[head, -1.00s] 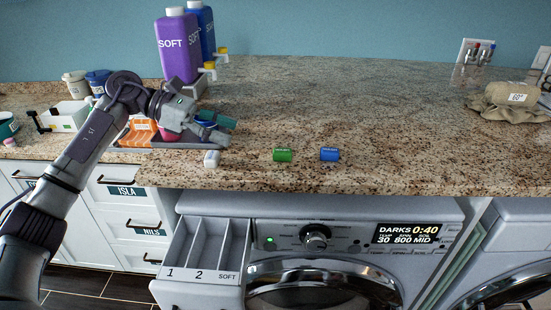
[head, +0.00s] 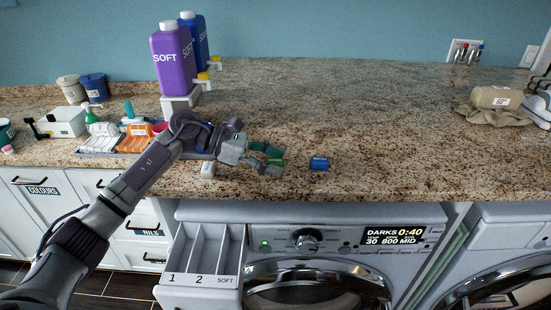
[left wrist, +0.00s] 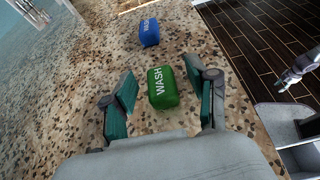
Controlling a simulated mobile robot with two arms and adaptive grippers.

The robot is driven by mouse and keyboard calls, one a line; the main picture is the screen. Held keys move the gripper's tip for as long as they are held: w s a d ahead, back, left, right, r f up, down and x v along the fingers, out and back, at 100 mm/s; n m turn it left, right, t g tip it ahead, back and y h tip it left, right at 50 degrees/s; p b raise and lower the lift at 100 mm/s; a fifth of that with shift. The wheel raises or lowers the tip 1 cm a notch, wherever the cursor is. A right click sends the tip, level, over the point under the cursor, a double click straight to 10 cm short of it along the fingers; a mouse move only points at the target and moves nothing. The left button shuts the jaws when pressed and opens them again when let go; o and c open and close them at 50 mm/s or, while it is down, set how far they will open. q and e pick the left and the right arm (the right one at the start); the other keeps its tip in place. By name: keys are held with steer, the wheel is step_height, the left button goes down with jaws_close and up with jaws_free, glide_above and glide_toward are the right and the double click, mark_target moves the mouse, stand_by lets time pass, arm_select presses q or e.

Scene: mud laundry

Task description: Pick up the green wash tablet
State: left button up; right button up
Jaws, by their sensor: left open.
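The green wash tablet (left wrist: 163,88) lies on the granite counter. My left gripper (left wrist: 160,105) is open, with teal finger pads and nothing held. In the head view the left gripper (head: 270,159) covers most of the green tablet (head: 275,162). A blue wash tablet (head: 319,163) lies to its right; it also shows beyond the green one in the left wrist view (left wrist: 149,32). My right gripper is not recognisable in the head view.
A white tablet (head: 208,169) lies left of the gripper. The detergent drawer (head: 203,264) stands open below the counter's front edge. Purple (head: 173,62) and blue (head: 195,40) bottles stand at the back. The counter's middle is clear.

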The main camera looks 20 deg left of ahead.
mark_target(273, 160)
arm_select(q)
steer(key=c, duration=1.1)
steer(key=shift+r, duration=0.1)
step_height(273, 160, up, 4)
steer(key=shift+f+b, duration=0.1)
steer(key=shift+b, duration=1.05)
steer(key=d+r+b, duration=0.1)
steer(key=d+r, duration=0.1)
steer(key=d, duration=0.2)
steer(key=d+r, duration=0.2)
steer(key=d, duration=0.1)
steer(key=d+r+b, duration=0.1)
steer(key=d+r, duration=0.2)
steer(key=d, duration=0.1)
steer(key=shift+w+d+b, duration=0.3)
steer(key=shift+w+b, duration=0.05)
steer(key=shift+w, duration=0.05)
